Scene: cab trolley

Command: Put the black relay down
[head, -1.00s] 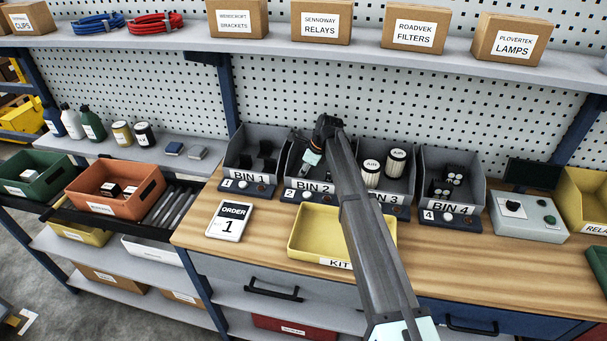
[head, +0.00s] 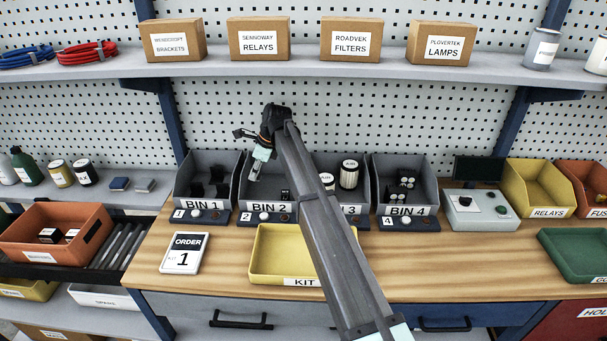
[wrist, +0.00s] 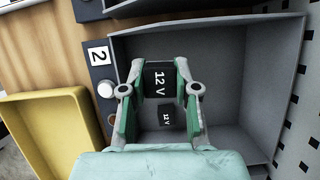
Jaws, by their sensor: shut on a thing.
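My gripper (wrist: 160,88) is shut on a black relay (wrist: 159,79) marked 12 V, held between its green-sided fingers in the wrist view. In the head view my gripper (head: 255,175) is over the left part of grey bin 2 (head: 268,219), pointing down; the held relay is hard to make out there. A second black 12 V relay (wrist: 166,117) lies on the floor of bin 2, below and apart from the held one. It also shows in the head view (head: 286,194).
A yellow kit tray (head: 262,262) stands in front of bin 2, partly behind my arm; its visible part is empty. Bins 1 (head: 200,205), 3 and 4 (head: 406,211) flank bin 2. An order card (head: 184,253) lies left of the tray.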

